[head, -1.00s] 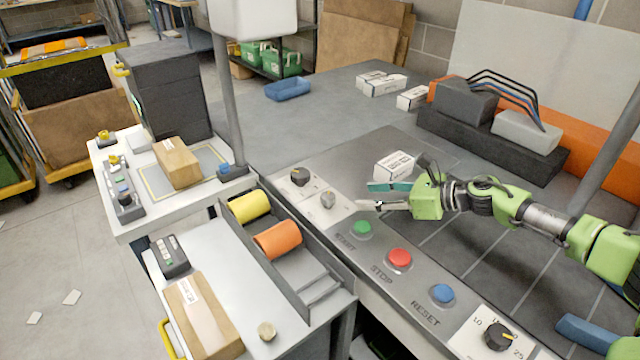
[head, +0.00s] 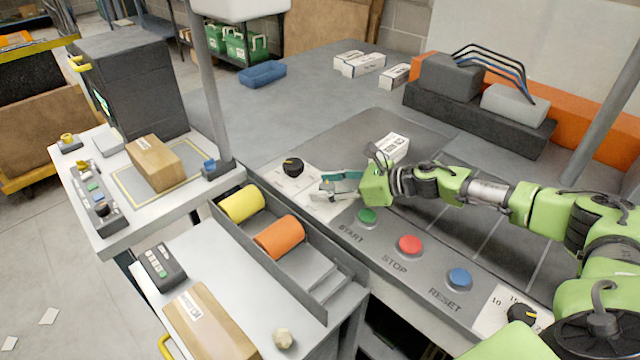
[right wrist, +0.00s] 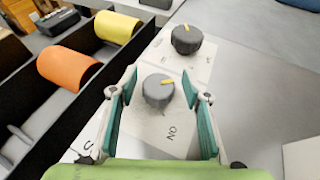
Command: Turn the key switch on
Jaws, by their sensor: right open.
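The key switch (right wrist: 158,92) is a round grey knob with a yellow mark, on a white plate lettered ON, upside down in the right wrist view. My right gripper (right wrist: 162,92) is open, with one teal-padded finger on each side of the knob. I cannot tell whether either finger touches it. In the head view my right gripper (head: 326,184) is over the white plate (head: 322,206) and mostly hides the key switch. My left gripper is not in view.
A black rotary knob (head: 293,167) is just beyond the key switch. The green START (head: 367,216), red STOP (head: 410,245) and blue RESET (head: 459,279) buttons line the panel nearer. A tray with yellow (head: 242,204) and orange (head: 280,237) rolls lies to the left.

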